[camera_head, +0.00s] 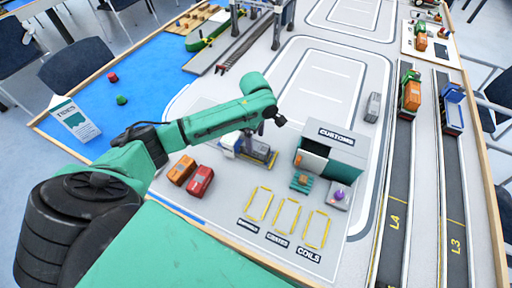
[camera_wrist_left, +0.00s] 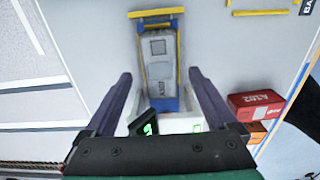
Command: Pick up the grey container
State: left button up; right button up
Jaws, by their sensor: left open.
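The grey container (camera_head: 257,150) lies on a small truck with a white cab (camera_head: 229,143), left of the customs building in the head view. In the left wrist view the grey container (camera_wrist_left: 158,62) sits on a blue bed with yellow end bars. My left gripper (camera_wrist_left: 160,74) is open, with its two purple fingers to the left and right of the container's near end in that picture. Nothing is between the fingers in their grip. My right gripper is not in view.
A red container (camera_head: 200,180) and an orange container (camera_head: 182,169) stand left of the truck. The customs building (camera_head: 330,152) stands to the right. Another grey block (camera_head: 373,106) stands farther right. Yellow-outlined bays (camera_head: 288,216) in front are empty.

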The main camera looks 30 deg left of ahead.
aim_at(255, 145)
pick_arm(q)
notch_tip(255, 145, down, 3)
jog(key=shift+s+f, duration=0.1)
jog(key=shift+f, duration=0.05)
grip_shut()
